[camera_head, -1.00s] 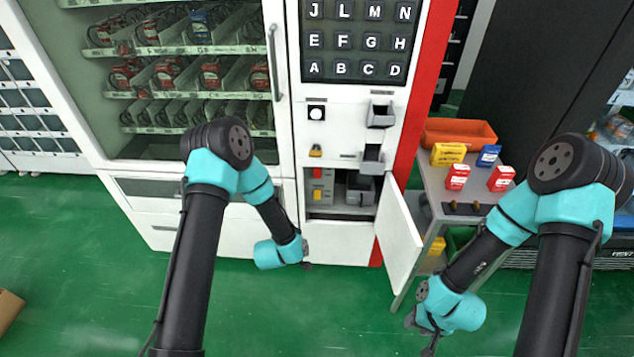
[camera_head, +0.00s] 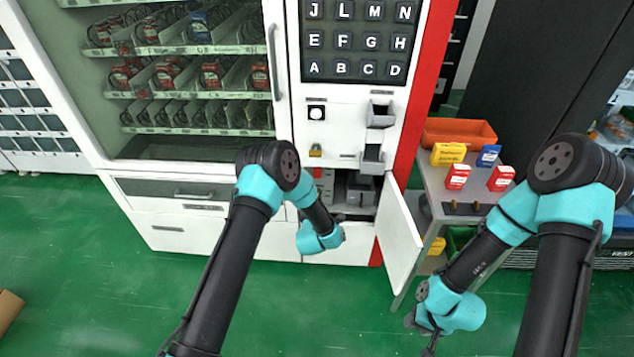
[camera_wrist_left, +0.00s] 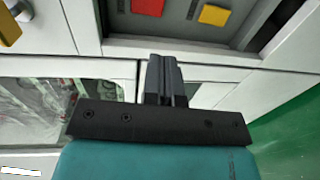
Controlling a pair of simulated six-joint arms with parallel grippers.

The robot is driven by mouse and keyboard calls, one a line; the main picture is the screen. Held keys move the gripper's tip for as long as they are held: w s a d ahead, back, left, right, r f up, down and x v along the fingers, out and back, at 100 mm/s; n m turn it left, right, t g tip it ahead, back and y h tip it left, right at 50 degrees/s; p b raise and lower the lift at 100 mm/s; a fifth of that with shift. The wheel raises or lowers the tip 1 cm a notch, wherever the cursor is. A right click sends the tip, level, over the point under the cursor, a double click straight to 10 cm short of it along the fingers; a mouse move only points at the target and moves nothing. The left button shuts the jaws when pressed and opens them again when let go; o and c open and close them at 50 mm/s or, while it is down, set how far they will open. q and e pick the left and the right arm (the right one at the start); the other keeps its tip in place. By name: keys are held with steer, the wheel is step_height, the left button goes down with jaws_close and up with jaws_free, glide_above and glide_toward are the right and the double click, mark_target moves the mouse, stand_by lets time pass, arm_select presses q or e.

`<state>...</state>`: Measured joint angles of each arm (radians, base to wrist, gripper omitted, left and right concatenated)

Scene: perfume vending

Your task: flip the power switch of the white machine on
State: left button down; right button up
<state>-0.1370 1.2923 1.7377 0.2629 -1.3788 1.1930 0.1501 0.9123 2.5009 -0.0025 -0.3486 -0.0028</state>
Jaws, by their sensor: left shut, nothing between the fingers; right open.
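The white machine (camera_head: 335,120) stands ahead with its lower compartment (camera_head: 360,208) open. The left wrist view shows the red switch (camera_wrist_left: 148,6) and a yellow switch (camera_wrist_left: 214,14) at the top edge. I cannot tell which way either is set. My left gripper (camera_head: 338,218) is at the compartment's lower front; its shut, empty fingers (camera_wrist_left: 165,62) point toward the switches, apart from them in the picture. My right gripper (camera_head: 430,346) is low at the right, away from the machine, its fingers small.
The compartment's white door (camera_head: 398,235) hangs open to the right. A yellow padlock (camera_head: 315,150) is above the compartment. A side table holds an orange bin (camera_head: 460,132) and small red, yellow and blue boxes.

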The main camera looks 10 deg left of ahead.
mark_target(317, 177)
arm_select(q)
steer(key=w, duration=0.4)
steer(key=w+f, duration=0.1)
steer(key=w, duration=0.4)
steer(key=w+a, duration=0.1)
steer(key=w, duration=0.3)
steer(key=shift+w+a+f, duration=0.1)
steer(key=shift+w+f, duration=0.25)
steer(key=shift+w+f+t, duration=0.1)
steer(key=shift+w+t, duration=0.15)
steer(key=shift+t, duration=0.05)
steer(key=shift+s, duration=0.1)
steer(key=shift+s, duration=0.5)
steer(key=s+d+f, duration=0.1)
steer(key=s, duration=1.1)
steer(key=shift+s+f, duration=0.3)
steer(key=shift+s, duration=0.05)
